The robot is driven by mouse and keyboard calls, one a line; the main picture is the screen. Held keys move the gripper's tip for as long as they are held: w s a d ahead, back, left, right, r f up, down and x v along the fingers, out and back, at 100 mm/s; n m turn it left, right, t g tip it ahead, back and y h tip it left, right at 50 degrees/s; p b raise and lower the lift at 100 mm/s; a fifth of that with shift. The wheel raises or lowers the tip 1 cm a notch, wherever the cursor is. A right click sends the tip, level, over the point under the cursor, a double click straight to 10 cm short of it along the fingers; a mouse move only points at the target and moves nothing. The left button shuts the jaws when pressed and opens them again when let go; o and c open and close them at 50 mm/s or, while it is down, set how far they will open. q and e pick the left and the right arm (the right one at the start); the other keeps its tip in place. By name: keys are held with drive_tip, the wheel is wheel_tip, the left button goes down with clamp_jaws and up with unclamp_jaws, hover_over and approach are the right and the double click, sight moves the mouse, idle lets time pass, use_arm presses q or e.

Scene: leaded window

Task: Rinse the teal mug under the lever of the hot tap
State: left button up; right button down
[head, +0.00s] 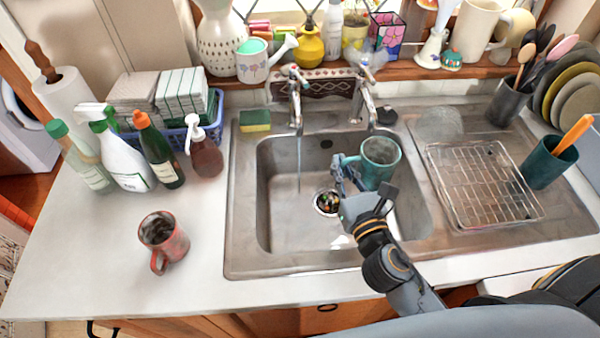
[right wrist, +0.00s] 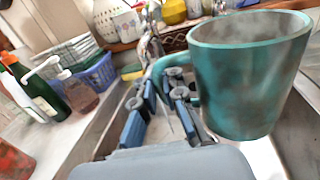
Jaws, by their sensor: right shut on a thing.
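The teal mug (head: 381,165) is upright over the right part of the sink basin (head: 270,215), below and in front of the right tap (head: 367,102). My right gripper (head: 345,172) is shut on its handle, on the mug's left side. In the right wrist view the mug (right wrist: 245,85) stands right of the fingers (right wrist: 170,95), with faint steam at its rim. The left tap (head: 295,100) has a thin stream (head: 298,165) falling into the basin, left of the mug and apart from it. I cannot tell surely which tap is hot. My left gripper is out of view.
A red mug (head: 163,243) stands on the left counter. Bottles (head: 125,160) and a blue basket (head: 175,135) are behind it. A yellow-green sponge (head: 255,121) lies at the sink's back edge. A wire rack (head: 482,185) and a teal utensil cup (head: 547,165) are on the right.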

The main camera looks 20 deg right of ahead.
drive_tip(key=shift+w+a, duration=0.1)
drive_tip(key=shift+a, duration=0.05)
drive_tip(key=shift+w+a, duration=0.25)
drive_tip(key=shift+a, duration=0.15)
drive_tip(key=shift+s+d, duration=0.1)
drive_tip(key=shift+s+d, duration=0.25)
drive_tip(key=shift+d, duration=0.2)
drive_tip(key=shift+w+a+p, duration=0.15)
drive_tip(key=shift+a+p, duration=0.05)
drive_tip(key=shift+p, duration=0.15)
drive_tip(key=shift+w+a, duration=0.2)
drive_tip(key=shift+a, duration=0.15)
drive_tip(key=shift+s+d, duration=0.1)
drive_tip(key=shift+d, duration=0.05)
idle(0.3)
drive_tip(key=shift+s+d, duration=0.25)
drive_tip(key=shift+d, duration=0.15)
